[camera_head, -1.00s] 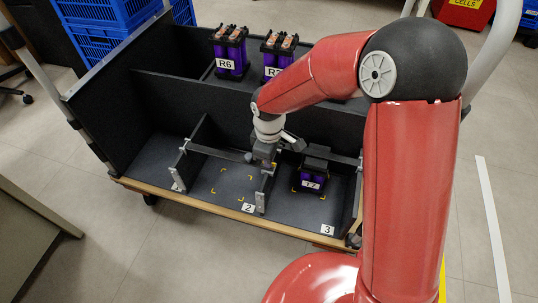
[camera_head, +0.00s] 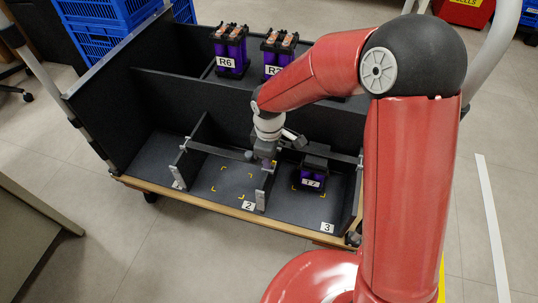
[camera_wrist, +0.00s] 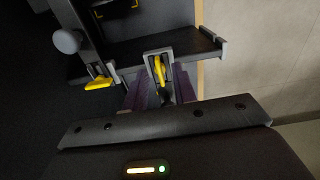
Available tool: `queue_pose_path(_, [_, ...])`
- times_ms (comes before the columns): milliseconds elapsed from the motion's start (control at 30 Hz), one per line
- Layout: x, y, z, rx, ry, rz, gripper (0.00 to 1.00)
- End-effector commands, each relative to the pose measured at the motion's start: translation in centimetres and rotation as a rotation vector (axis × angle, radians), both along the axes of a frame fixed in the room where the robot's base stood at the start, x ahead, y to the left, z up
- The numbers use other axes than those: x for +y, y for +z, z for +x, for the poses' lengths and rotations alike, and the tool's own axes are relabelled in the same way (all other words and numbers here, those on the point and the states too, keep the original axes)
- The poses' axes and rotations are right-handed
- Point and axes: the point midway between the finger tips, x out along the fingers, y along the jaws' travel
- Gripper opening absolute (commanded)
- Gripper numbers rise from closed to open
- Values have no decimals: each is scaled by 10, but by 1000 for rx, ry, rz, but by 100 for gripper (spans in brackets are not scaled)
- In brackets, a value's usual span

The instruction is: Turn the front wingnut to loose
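A yellow wingnut (camera_wrist: 159,70) sits in a grey bracket in the wrist view. Its wing stands nearly lengthwise between my two fingers. My gripper (camera_wrist: 160,86) is open, with one finger on each side of the wingnut's line and a gap between them. I cannot tell if either finger touches it. A second yellow handle (camera_wrist: 100,83) shows to the left, near a round grey knob (camera_wrist: 67,41). In the head view my gripper (camera_head: 266,164) is low over the divider between bays 2 and 3, and it hides the wingnut there.
A purple cell block (camera_head: 312,180) stands in bay 3, close to the right of my gripper. Bay 2 (camera_head: 225,190) is empty with yellow corner marks. A grey crossbar (camera_head: 222,153) spans the bays. Purple blocks marked R6 (camera_head: 230,52) stand behind the dark wall.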

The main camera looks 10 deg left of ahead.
Motion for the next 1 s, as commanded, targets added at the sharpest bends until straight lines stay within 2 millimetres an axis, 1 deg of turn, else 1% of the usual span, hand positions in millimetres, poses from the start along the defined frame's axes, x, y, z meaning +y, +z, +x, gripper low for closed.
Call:
queue_pose_path(133, [0, 1, 0, 0, -1, 0, 27])
queue_pose_path(233, [0, 9, 1, -2, -2, 1, 27])
queue_pose_path(500, [0, 55, 1, -3, -1, 2, 27])
queue_pose_path(633, [0, 71, 1, -2, -1, 1, 27])
queue_pose_path(800, [0, 78, 0, 0, -1, 0, 27])
queue_pose_path(1000, [0, 78, 0, 1, 0, 0, 27])
